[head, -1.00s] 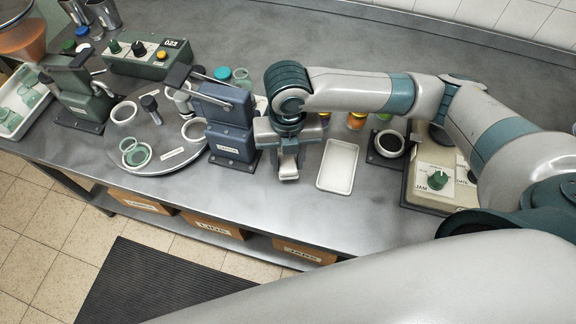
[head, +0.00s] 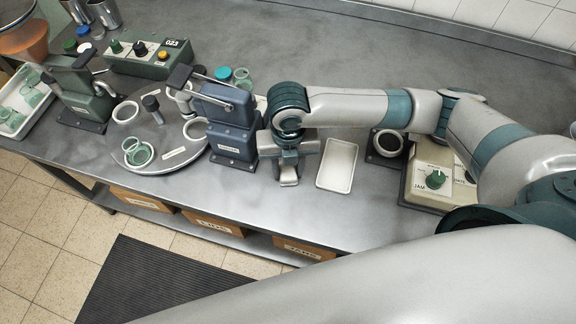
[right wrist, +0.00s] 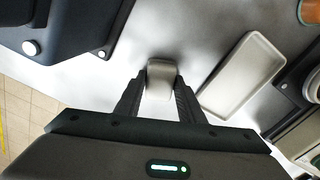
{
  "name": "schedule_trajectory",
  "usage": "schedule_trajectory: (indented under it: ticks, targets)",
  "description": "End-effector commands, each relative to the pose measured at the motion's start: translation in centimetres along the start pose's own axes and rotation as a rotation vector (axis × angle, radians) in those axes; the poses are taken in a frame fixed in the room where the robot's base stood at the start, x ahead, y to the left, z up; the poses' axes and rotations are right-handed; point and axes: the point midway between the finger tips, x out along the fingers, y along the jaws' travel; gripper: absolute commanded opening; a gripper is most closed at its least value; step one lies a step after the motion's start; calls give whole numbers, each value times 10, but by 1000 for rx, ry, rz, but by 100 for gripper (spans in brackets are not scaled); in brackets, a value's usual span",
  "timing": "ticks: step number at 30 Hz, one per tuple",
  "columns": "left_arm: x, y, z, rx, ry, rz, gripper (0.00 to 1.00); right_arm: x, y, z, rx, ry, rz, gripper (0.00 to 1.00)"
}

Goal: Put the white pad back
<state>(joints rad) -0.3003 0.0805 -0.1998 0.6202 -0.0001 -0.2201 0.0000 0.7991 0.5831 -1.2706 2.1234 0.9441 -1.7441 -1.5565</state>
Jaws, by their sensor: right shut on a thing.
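My right gripper (head: 287,172) is at the bench between the blue-grey press (head: 230,120) and a shallow white tray (head: 340,165). It is shut on a small pale block, which looks like the white pad (right wrist: 161,74); the pad also shows below the gripper in the head view (head: 289,182). In the right wrist view the two dark fingers (right wrist: 160,95) hold the pad between their tips, and the pad's far end sticks out past them. I cannot tell whether it touches the bench. My left gripper is out of view.
The white tray lies close to the right of the gripper, and the press stands close on its left. A round turntable (head: 160,148) with rings is further left. A beige dial box (head: 432,178) is at the right. The bench front below the gripper is clear.

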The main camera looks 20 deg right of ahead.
Motion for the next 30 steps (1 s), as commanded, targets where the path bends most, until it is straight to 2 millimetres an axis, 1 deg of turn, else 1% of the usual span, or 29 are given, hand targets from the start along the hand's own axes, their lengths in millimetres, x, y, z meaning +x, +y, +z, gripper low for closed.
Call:
schedule_trajectory:
  ticks: [1,3,12,17,20,23,30]
  targets:
    - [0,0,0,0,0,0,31,1,0,0,0,0,-1,38]
    - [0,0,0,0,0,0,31,1,0,0,0,0,-1,54]
    - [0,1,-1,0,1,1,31,0,0,0,0,0,0,54]
    - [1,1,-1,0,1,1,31,-4,0,0,0,0,1,54]
    - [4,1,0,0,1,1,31,-12,0,1,0,-2,1,54]
    - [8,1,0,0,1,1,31,-24,0,1,-1,-3,2,54]
    - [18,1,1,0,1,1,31,-65,1,1,-2,-4,2,54]
